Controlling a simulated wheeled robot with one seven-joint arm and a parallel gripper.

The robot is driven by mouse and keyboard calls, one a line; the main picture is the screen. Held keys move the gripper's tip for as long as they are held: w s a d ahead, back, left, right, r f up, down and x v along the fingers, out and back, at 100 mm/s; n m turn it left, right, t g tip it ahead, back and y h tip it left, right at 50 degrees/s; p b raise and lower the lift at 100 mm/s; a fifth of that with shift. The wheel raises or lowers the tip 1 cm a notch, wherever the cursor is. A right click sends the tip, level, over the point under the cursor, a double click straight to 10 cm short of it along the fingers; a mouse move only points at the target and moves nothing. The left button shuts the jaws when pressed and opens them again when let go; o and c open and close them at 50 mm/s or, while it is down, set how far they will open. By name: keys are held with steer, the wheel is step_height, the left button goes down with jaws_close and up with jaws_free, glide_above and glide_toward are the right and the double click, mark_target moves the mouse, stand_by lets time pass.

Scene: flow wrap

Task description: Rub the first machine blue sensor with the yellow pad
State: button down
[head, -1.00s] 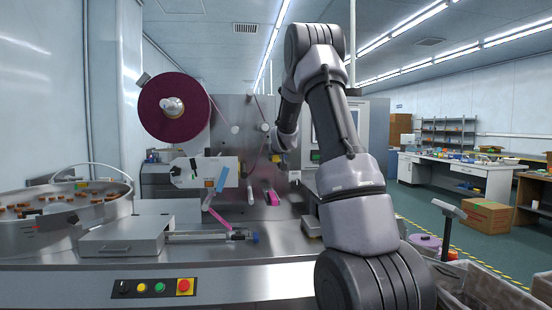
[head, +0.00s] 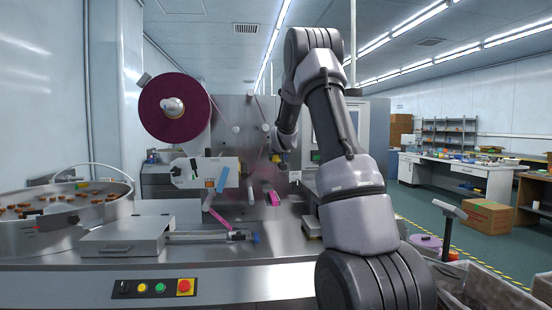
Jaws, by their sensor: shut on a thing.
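The machine is a steel wrapping machine with a large dark red film roll (head: 172,108) at its upper left. A small blue block (head: 222,179), which looks like the sensor, sits tilted at the right end of a white housing (head: 200,172). My gripper (head: 280,157) is at the far end of my arm, right of the blue block and apart from it in the picture. A small yellow patch, the yellow pad (head: 284,157), shows at the gripper, which is shut on it. The fingers are small and partly hidden.
A round feeder bowl (head: 60,228) with brown pieces stands at left. Pink film (head: 216,218) runs below the blue block. A control panel with buttons (head: 153,288) is on the front edge. A carton (head: 487,214) and benches stand at right, past open floor.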

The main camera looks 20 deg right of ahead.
steer(key=shift+w+d, duration=0.15)
steer(key=shift+w, duration=0.25)
steer(key=shift+s+d, duration=0.3)
steer(key=shift+d, duration=0.65)
steer(key=shift+s+d, duration=0.3)
steer(key=shift+d, duration=0.65)
steer(key=shift+w, duration=0.1)
steer(key=shift+w+a, duration=0.2)
steer(key=shift+a, duration=0.45)
steer(key=shift+w+a, duration=0.25)
steer(key=shift+a, duration=0.4)
steer(key=shift+w+a, duration=0.2)
steer(key=shift+a, duration=0.45)
steer(key=shift+s+a, duration=0.25)
steer(key=shift+s, duration=0.7)
steer(key=shift+s+a, duration=0.25)
steer(key=shift+s, duration=0.75)
steer(key=shift+s+a, duration=0.25)
steer(key=shift+s, duration=0.7)
